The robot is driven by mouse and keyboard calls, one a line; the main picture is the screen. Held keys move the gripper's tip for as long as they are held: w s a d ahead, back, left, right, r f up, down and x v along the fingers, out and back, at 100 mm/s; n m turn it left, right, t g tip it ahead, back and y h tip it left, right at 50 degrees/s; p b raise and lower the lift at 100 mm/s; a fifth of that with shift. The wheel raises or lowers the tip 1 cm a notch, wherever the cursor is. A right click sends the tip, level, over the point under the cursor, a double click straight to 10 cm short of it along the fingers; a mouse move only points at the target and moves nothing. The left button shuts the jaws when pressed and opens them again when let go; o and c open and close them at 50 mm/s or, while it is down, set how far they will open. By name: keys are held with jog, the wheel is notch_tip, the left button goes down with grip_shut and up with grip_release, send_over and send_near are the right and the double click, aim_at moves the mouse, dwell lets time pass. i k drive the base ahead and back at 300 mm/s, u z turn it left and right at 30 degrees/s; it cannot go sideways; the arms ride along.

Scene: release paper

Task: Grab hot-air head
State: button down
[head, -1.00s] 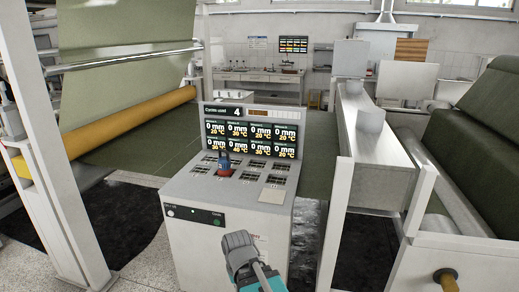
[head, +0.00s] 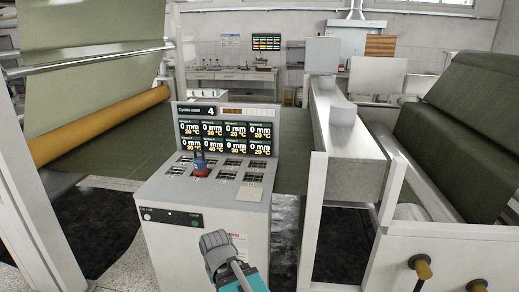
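A small blue piece with a red base (head: 200,166) stands upright on the sloped top of the grey control console (head: 208,252), among rows of small vents. I cannot tell for sure whether it is the hot-air head; nothing else in view is clearly one. The grey and teal end of my arm, with my gripper (head: 214,242), shows at the bottom centre, in front of the console and apart from the blue piece. Its fingers cannot be made out, and nothing is seen held in it.
The console's screen (head: 225,135) shows several mm and temperature readings. A yellow roller (head: 100,125) with green sheet lies at the left behind a white post. A white machine frame (head: 312,220) and a dark green roll (head: 455,135) stand at the right.

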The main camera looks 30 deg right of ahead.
aim_at(200, 170)
jog(key=k, duration=0.65)
jog(key=u, duration=0.55)
jog(key=i, duration=1.9)
jog(key=z, duration=0.65)
